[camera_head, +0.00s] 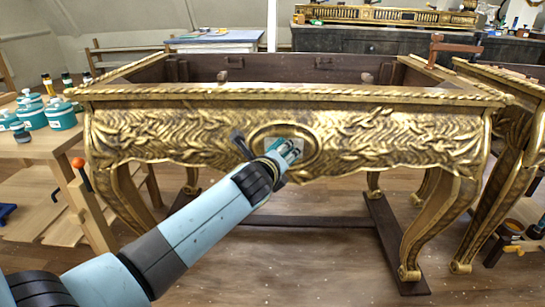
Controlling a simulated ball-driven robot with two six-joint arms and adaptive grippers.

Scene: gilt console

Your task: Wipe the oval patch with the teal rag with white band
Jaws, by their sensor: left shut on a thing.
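The oval patch (312,148) is a raised-rim oval in the middle of the carved gilt front of the console (400,140). My left gripper (286,156) reaches up from the lower left and is in front of this oval. It is shut on the teal rag with white band (291,146), of which only a small pale and teal part shows at the fingertips. The gripper hides the lower left of the oval. I cannot tell whether the rag touches the surface. My right gripper is out of view.
The console's top is open, with a dark inner frame (290,70). A wooden bench (40,155) with teal containers (60,114) stands at the left. Another gilt piece (505,150) stands close at the right. The floor in front is clear.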

